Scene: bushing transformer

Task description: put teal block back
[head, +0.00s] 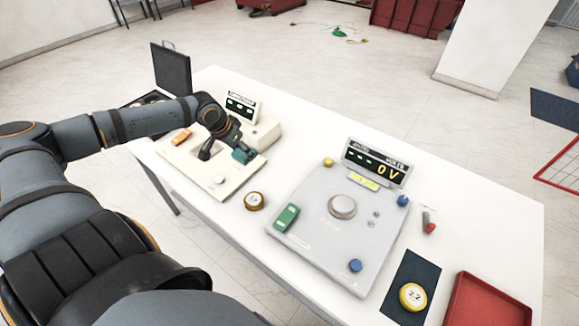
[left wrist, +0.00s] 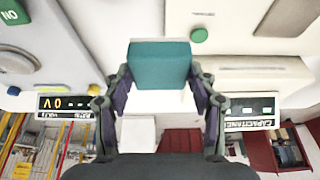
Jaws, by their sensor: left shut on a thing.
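The teal block (head: 243,154) is in my left gripper (head: 222,152), above the right part of the cream panel (head: 182,157) in the head view. In the left wrist view the teal block (left wrist: 160,65) sits between the two fingers of my left gripper (left wrist: 160,90), which are shut on it. Whether the block touches the panel cannot be told. My right gripper is not in view.
A red tray (head: 487,302) sits at the near right.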

